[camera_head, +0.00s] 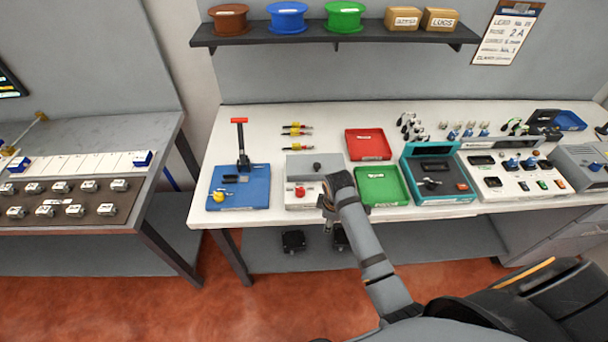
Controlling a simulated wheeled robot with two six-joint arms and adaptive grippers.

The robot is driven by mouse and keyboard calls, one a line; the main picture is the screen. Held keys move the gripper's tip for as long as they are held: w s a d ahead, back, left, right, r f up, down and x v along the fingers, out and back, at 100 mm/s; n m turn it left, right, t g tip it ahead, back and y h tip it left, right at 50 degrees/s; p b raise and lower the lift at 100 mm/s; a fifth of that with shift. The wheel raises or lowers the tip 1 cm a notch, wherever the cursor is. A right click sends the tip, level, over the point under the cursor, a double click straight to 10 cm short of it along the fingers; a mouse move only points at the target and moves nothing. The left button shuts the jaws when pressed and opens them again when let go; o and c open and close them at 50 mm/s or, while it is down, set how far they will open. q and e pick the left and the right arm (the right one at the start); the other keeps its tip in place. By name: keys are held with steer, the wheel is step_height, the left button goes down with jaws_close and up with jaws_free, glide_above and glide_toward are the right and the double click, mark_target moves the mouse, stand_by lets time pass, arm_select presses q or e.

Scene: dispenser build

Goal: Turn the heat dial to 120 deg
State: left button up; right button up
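Dial markings are too small to read, so I cannot tell for sure which control is the heat dial. My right gripper (327,213) is at the front right of the grey-white unit, by the table edge, close to the red knob. Its fingers are small and partly hidden by its wrist. My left gripper is out of view.
A blue base with an upright lever press (240,185) stands left of the unit. Red (367,144) and green (381,187) trays lie to its right. More panels with knobs stand farther right (510,172). A shelf with spools (330,35) hangs above.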

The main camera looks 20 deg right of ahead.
mark_target(300, 188)
steer(key=w+a+r+n+g+p, duration=0.1)
steer(key=w+a+r+n, duration=0.2)
steer(key=w+r+n, duration=0.3)
steer(key=w+a+r+n+g+p, duration=0.1)
steer(key=w+a+r+n, duration=0.2)
steer(key=w+r+n, duration=0.35)
steer(key=shift+y, duration=0.3)
steer(key=f, duration=0.7)
steer(key=f+p, duration=0.1)
steer(key=f, duration=0.2)
steer(key=shift+w+d+f, duration=0.2)
steer(key=shift+d+f, duration=0.05)
steer(key=c, duration=1.1)
